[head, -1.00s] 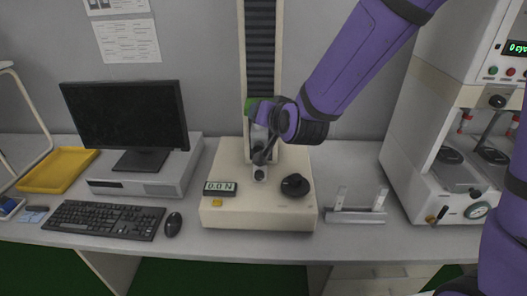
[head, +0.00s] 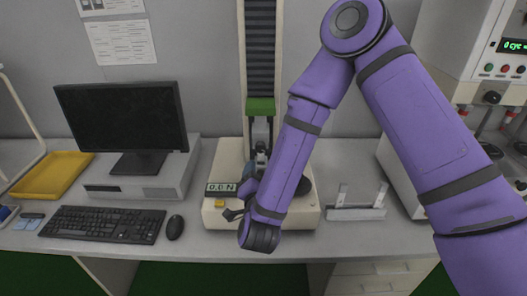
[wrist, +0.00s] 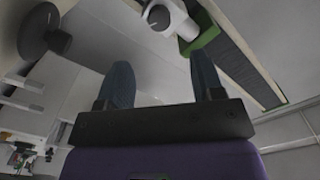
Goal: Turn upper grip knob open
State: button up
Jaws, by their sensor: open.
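The test machine's green crosshead (head: 260,106) sits on the dark column, with the metal upper grip (head: 261,150) below it, partly behind my arm. In the head view, my gripper is mostly hidden by my forearm, low in front of the machine.
A black round dial (wrist: 38,32) stands on the machine base (head: 222,165). The force display (head: 221,190) is at the base's left. A metal fixture (head: 357,208) lies to the right. The monitor (head: 122,118), keyboard (head: 103,224) and mouse (head: 175,227) are to the left.

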aim_at(261, 150)
jog(key=w, duration=1)
jog(key=shift+w+d, duration=0.2)
jog(key=shift+w, duration=0.15)
jog(key=c, duration=0.9)
